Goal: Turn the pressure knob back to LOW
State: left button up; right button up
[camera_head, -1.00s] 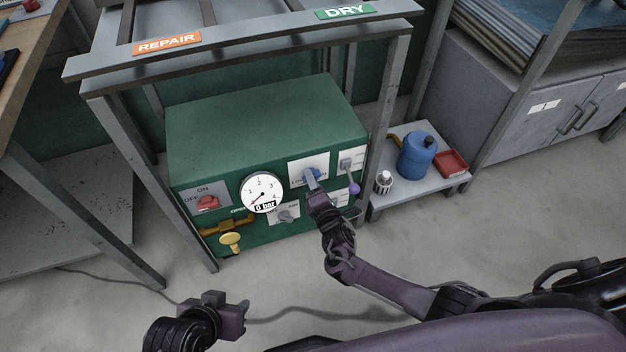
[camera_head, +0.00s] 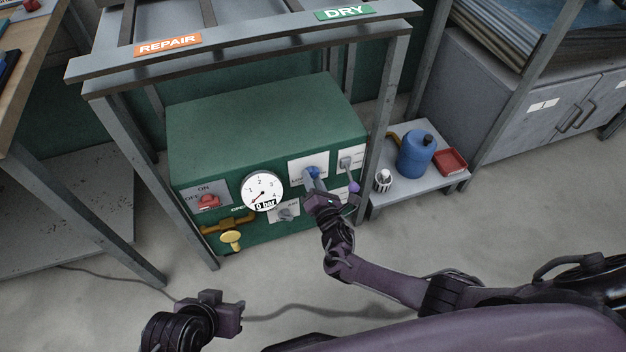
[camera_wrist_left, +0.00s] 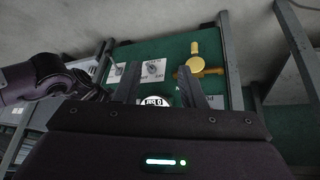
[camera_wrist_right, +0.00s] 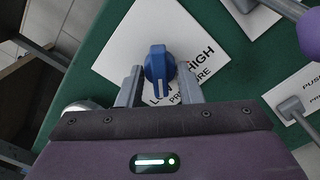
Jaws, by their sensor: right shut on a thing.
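The blue pressure knob (camera_wrist_right: 158,65) sits on a white plate (camera_wrist_right: 118,42) with LOW and HIGH printed on it, partly covered. In the head view the knob (camera_head: 312,173) is on the front of the green machine (camera_head: 265,115). My right gripper (camera_wrist_right: 160,85) is shut on the knob, one finger on each side. It also shows in the head view (camera_head: 318,188). I cannot tell for sure which mark the knob points to. My left gripper (camera_wrist_left: 162,88) is open and empty, low in front of the machine; it shows in the head view (camera_head: 240,312).
A round gauge (camera_head: 262,191) reads 0 bar. A red switch (camera_head: 208,202), a yellow valve (camera_head: 230,238) and a purple-tipped lever (camera_head: 354,187) are nearby. A low shelf at the right holds a blue can (camera_head: 415,155) and a red tray (camera_head: 451,161). Metal frame legs flank the machine.

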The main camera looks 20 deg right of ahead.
jog(key=o, duration=1)
jog(key=shift+c, duration=0.2)
pick_arm(q)
jog(key=a+p, duration=0.1)
jog(key=s+a+g+y+p, duration=0.1)
jog(key=a, duration=0.1)
jog(key=shift+r+n+g, duration=0.2)
jog(key=shift+n+g, duration=0.1)
pick_arm(e)
jog(key=s, duration=0.7)
jog(key=shift+s, duration=0.4)
jog(key=shift+d, duration=0.1)
